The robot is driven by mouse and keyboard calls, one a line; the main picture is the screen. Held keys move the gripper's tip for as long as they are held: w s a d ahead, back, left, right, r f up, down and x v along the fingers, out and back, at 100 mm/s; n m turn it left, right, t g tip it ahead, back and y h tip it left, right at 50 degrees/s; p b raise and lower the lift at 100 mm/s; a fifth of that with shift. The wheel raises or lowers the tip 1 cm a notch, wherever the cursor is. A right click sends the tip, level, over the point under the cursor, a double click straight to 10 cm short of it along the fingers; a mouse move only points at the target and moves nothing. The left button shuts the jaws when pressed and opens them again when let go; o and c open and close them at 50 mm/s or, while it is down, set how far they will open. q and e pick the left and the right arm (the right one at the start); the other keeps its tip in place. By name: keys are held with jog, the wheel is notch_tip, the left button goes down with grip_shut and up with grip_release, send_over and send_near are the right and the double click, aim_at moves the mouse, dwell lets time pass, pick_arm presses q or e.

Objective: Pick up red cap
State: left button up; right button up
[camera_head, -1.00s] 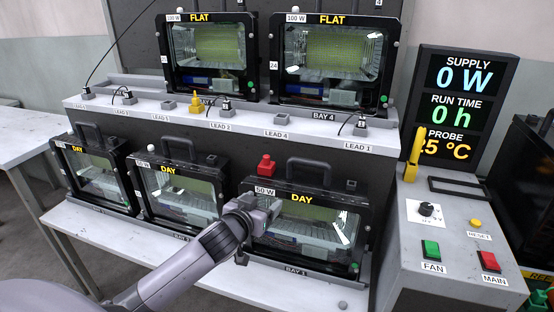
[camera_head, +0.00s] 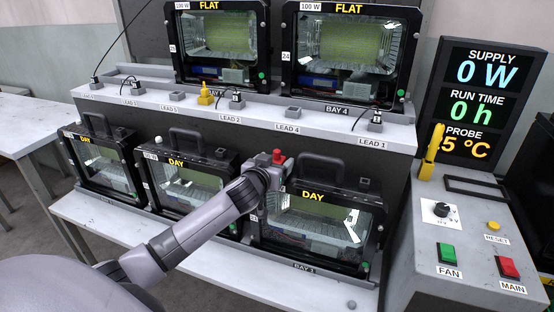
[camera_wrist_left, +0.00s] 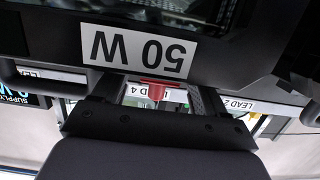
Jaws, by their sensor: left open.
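The red cap (camera_head: 278,156) sits at the top left corner of the 50 W floodlight housing (camera_head: 323,192) in bay 1. My left gripper (camera_head: 272,167) is at that corner, right by the cap, and partly covers it in the head view. In the left wrist view the open fingers (camera_wrist_left: 155,97) stand left and right of the red cap (camera_wrist_left: 156,90), with nothing gripped. I cannot tell whether the cap lies between the fingertips or just past them. The housing's 50 W label (camera_wrist_left: 140,48) shows upside down there. My right gripper is not in view.
The housing's dark handle (camera_head: 318,168) rises just right of the gripper. The grey lead shelf (camera_head: 250,118) runs behind, with a yellow plug (camera_head: 205,94) on it. A second DAY housing (camera_head: 185,187) stands to the left. The control box (camera_head: 460,225) is at the right.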

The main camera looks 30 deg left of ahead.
aim_at(277, 150)
pick_arm(q)
jog(key=shift+x, duration=0.95)
jog(key=c, duration=1.1)
jog(key=shift+c, duration=0.2)
notch_tip(277, 150, up, 20)
jog(key=p, duration=0.1)
